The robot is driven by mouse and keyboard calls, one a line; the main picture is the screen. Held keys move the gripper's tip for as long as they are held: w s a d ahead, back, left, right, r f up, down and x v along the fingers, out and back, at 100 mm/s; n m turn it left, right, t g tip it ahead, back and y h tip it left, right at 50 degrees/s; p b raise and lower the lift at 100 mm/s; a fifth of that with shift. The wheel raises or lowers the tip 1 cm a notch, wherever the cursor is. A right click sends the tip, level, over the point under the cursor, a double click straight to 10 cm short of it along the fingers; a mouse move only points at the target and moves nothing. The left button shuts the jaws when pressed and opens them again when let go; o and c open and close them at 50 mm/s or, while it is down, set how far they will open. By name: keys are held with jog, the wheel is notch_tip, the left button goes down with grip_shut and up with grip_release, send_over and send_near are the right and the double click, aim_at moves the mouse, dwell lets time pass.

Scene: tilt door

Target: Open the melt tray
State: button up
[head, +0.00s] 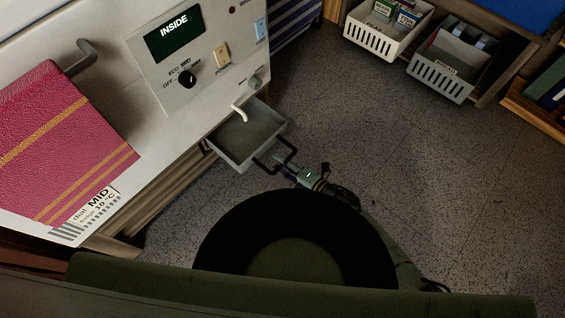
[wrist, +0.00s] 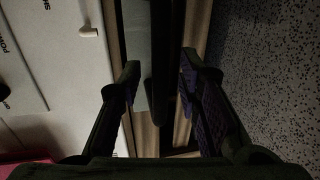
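The melt tray (head: 240,135) is a shallow grey-green drawer under the white appliance's control panel. It stands pulled out, with its empty inside showing. My gripper (head: 264,150) is at the tray's front edge, its two dark fingers spread apart. In the wrist view, my gripper (wrist: 160,75) shows a wide gap between the fingers. A dark upright bar, perhaps the tray's handle or front, lies in that gap, with a grey-green strip of the tray (wrist: 135,45) beside it. I cannot tell whether either finger touches it.
The white appliance (head: 110,60) has a dark INSIDE display (head: 174,39), a black knob (head: 187,79) and a small pale hook (head: 239,113) above the tray. The speckled floor is clear at right.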

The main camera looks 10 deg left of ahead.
jog(key=v, duration=1.2)
jog(key=shift+a, duration=0.1)
